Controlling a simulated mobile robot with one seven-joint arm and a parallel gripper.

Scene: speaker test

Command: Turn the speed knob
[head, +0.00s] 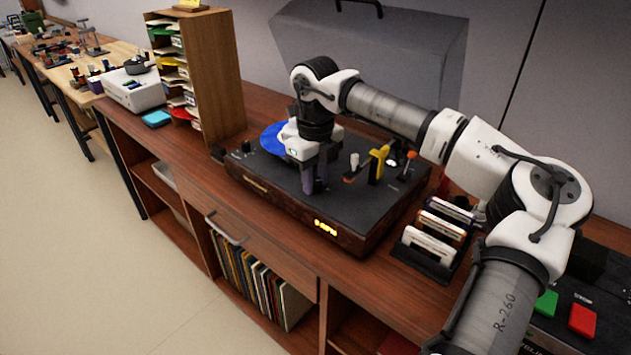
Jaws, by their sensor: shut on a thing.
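A turntable (350,220) with a dark top and wooden sides stands on the wooden counter, its lit display (325,227) on the front. A blue record (272,137) shows partly behind my gripper. My gripper (315,188) points down at the turntable's front middle, its fingers shut at the deck. The speed knob is hidden between the fingers, so I cannot see which way it points. A small dark knob (246,147) sits at the deck's left corner. A yellow upright part (378,164), a white post (354,160) and an orange-tipped part (410,156) stand right of my gripper.
A rack of cartridges (432,243) stands right of the turntable. Green (545,302) and red (582,319) buttons lie at the lower right. A wooden paper sorter (222,80) stands at left, a grey box-like cover (375,60) behind. Records (255,280) fill a shelf below.

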